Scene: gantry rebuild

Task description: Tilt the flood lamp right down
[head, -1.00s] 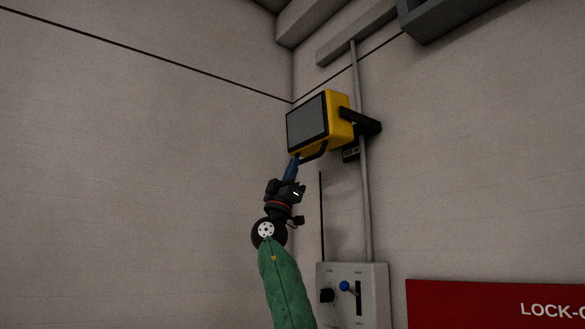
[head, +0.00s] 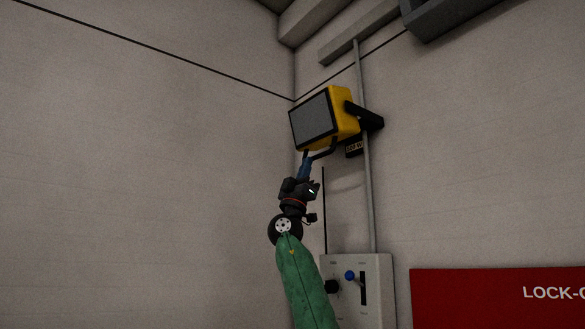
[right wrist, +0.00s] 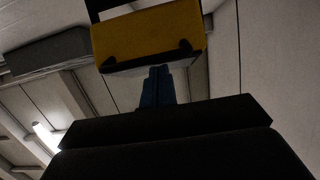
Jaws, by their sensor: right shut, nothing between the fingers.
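The flood lamp (head: 343,112) has a yellow housing and a grey front face in a black frame. It hangs on a black bracket (head: 366,117) on the right wall, its face leaning forward and down to the left. A dark bar handle (head: 325,152) runs under its lower edge. My right gripper (head: 306,156) has blue fingers, shut and empty, pointing up at the lamp's lower edge beside the handle. In the right wrist view the fingers (right wrist: 157,84) reach up to the yellow housing (right wrist: 148,35); whether they touch cannot be told. My left gripper is out of view.
A grey conduit (head: 368,190) runs down the wall to a control box (head: 377,295) with a blue-knobbed lever (head: 350,275). A red sign (head: 480,295) is at lower right. A grey housing (head: 440,15) hangs at upper right. Space left of the lamp is clear.

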